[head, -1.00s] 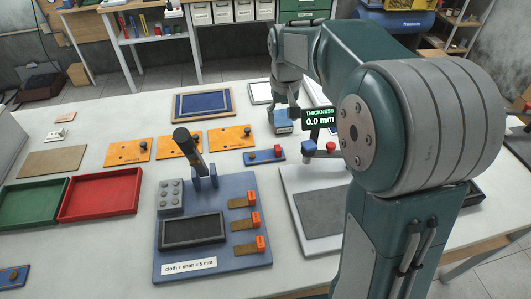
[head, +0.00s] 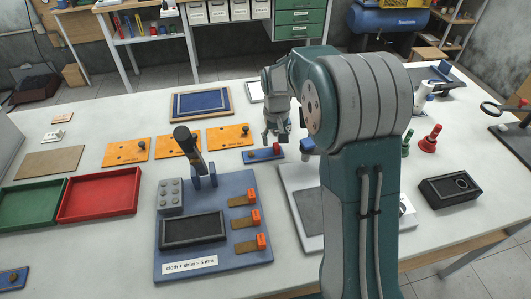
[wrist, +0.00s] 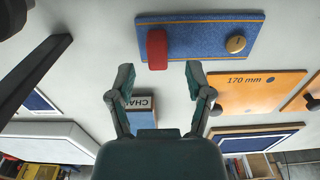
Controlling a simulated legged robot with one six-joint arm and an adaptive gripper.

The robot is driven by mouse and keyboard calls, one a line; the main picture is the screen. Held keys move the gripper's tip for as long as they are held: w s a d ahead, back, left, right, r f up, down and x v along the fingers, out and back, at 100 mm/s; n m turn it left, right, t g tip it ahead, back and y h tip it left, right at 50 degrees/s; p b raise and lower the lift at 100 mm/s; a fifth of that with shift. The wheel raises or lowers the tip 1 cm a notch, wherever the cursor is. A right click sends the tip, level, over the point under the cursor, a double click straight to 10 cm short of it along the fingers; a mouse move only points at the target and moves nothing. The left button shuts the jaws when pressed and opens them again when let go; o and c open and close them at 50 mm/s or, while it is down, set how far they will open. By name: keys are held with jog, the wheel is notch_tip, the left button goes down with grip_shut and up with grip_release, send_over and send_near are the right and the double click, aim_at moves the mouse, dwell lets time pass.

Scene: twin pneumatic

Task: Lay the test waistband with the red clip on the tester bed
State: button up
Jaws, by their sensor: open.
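The waistband is a short blue strip (head: 257,157) with a red clip (head: 276,149) at its right end and a brass button at its left. It lies flat on the table. In the wrist view the strip (wrist: 205,35) lies ahead of my fingers, its red clip (wrist: 157,48) nearly between them. My gripper (head: 277,137) is open and empty just behind the strip, apart from it; its fingers also show in the wrist view (wrist: 158,73). A blue fixture board (head: 215,255) has a black-framed pad (head: 192,230). I cannot tell which part is the tester bed.
Orange cards (head: 230,137) lie left of the strip. A pale plate with a grey pad (head: 308,208) is partly hidden by my arm. Red (head: 98,195) and green trays stand left. A blue block marked "CHA" (wrist: 143,115) is below my fingers in the wrist view.

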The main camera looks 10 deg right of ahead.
notch_tip(320, 180, down, 2)
jog(key=shift+c, duration=0.3)
grip_shut()
jog(key=shift+r, duration=0.1)
